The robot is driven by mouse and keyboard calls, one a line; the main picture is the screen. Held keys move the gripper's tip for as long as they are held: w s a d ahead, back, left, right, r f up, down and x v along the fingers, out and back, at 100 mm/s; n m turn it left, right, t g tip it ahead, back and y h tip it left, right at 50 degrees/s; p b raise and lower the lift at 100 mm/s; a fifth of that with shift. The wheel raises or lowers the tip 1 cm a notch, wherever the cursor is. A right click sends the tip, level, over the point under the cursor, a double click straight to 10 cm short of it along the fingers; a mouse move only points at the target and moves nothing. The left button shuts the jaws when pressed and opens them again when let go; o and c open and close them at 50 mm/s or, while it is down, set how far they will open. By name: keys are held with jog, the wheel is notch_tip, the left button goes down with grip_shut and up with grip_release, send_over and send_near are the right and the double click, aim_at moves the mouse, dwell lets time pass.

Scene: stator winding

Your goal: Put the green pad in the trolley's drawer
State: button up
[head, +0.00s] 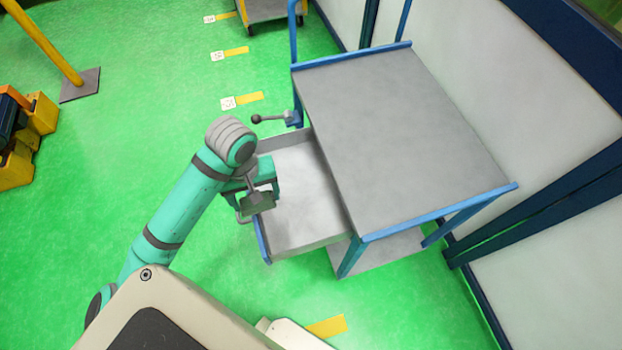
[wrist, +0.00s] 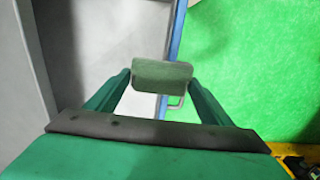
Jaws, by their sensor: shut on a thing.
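The trolley (head: 410,130) has a grey top and blue frame. Its drawer (head: 305,200) is pulled out to the left and its visible floor is bare. My gripper (head: 256,203) is at the drawer's outer side, above its front edge. In the wrist view my gripper (wrist: 160,80) is shut on the green pad (wrist: 162,75), a small dull green block between the two fingertips. The pad also shows in the head view (head: 258,204). Below it in the wrist view are the drawer's pale floor (wrist: 105,50), its blue front edge (wrist: 176,50) and part of a handle.
A lever with a dark knob (head: 256,118) sticks out from the trolley's frame by the drawer's far end. White wall panels (head: 510,60) stand behind the trolley. Yellow bins (head: 40,115) and a yellow post (head: 40,40) stand at the left. Green floor lies open between.

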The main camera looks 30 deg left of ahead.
jog(key=w+f, duration=0.3)
jog(key=w+d+f, duration=0.1)
jog(key=w+f, duration=0.1)
jog(key=w, duration=0.2)
jog(key=w+d+f, duration=0.1)
jog(key=w+f, duration=0.2)
jog(key=w, duration=0.1)
jog(key=shift+w+d+f, duration=0.15)
jog(key=shift+d+f, duration=0.1)
jog(key=shift+f, duration=0.05)
jog(key=shift+w+d+f, duration=0.1)
jog(key=shift+w+f, duration=0.1)
jog(key=shift+f, duration=0.75)
jog(key=shift+w+f, duration=0.15)
jog(key=shift+f, duration=0.8)
jog(key=o, duration=0.7)
jog(key=shift+f, duration=0.15)
jog(key=o, duration=0.4)
notch_tip(320, 180, up, 12)
jog(key=shift+r, duration=0.2)
